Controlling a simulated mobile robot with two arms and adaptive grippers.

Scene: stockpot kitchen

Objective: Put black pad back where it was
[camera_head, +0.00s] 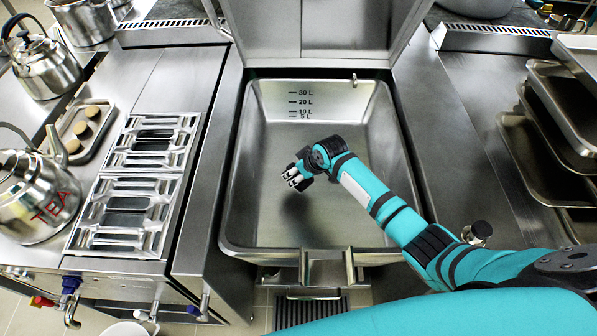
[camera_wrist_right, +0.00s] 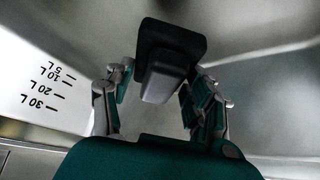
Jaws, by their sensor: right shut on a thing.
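The black pad (camera_wrist_right: 186,36) shows in the right wrist view as a dark, square plate with rounded corners. A paler grey block (camera_wrist_right: 163,84), apparently its grip, points toward the camera. My right gripper (camera_wrist_right: 157,80) is shut on it, with a finger on each side. In the head view my right gripper (camera_head: 293,178) is over the inside of the large steel pan (camera_head: 255,215). The pad is hard to tell from the dark gripper parts there. Whether it touches the pan cannot be told. My left gripper is not in view.
The pan's lid (camera_head: 318,28) stands raised at the back. Litre marks (camera_head: 300,103) are on the pan's back wall. Left are a burner grate (camera_head: 125,215), a tray with round items (camera_head: 107,108) and kettles (camera_head: 40,190). Stacked trays (camera_head: 540,155) stand right.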

